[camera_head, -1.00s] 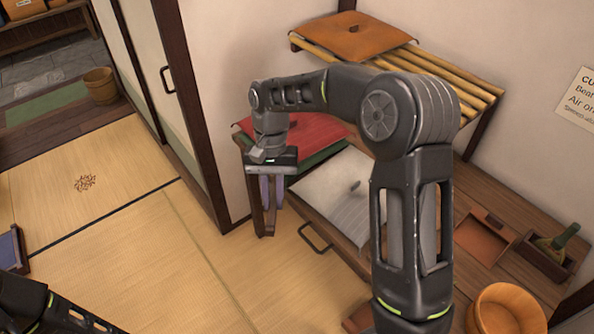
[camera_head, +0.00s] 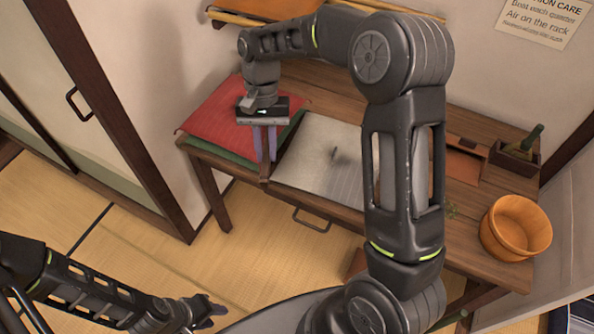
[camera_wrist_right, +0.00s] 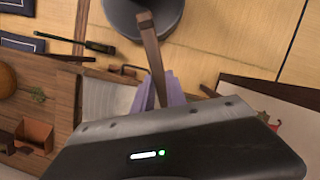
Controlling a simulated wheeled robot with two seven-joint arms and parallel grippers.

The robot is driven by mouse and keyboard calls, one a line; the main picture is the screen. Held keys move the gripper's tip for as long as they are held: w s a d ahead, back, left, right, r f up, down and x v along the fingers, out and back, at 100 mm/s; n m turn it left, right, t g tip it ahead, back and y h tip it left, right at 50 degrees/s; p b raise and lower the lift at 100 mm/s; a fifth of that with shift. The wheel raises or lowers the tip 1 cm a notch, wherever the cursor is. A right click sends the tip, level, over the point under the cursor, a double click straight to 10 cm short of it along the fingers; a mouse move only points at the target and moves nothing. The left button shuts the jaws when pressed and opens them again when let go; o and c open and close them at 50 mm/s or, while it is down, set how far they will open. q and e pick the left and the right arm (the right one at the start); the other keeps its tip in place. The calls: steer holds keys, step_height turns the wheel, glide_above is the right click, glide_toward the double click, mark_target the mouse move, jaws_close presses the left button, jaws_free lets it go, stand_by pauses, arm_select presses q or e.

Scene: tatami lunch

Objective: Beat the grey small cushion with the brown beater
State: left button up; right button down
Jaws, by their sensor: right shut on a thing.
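The grey small cushion (camera_head: 318,150) lies flat on the wooden desk, with a small dark mark near its middle. It shows partly in the right wrist view (camera_wrist_right: 103,98). My right gripper (camera_head: 265,156) is over the desk's left part, beside the cushion's left edge. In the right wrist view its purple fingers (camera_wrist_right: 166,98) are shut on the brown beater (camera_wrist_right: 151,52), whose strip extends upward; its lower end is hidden.
A red cushion (camera_head: 225,112) lies on a green one (camera_head: 228,157) at the desk's left. A wooden tub (camera_head: 515,228), a brown tray (camera_head: 462,166) and a box with a green-handled tool (camera_head: 515,158) stand at the right. A rack (camera_head: 245,18) is above.

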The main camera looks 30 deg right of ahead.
steer(key=s+d, duration=0.2)
steer(key=s, duration=0.8)
steer(key=shift+s+d+r+g+b, duration=0.25)
steer(key=shift+d+r+g+b, duration=0.1)
steer(key=shift+d+r+g, duration=0.1)
step_height(320, 180, down, 9)
steer(key=b, duration=0.6)
step_height(320, 180, up, 9)
steer(key=p, duration=0.7)
steer(key=shift+r+p, duration=0.15)
steer(key=shift+p, duration=0.2)
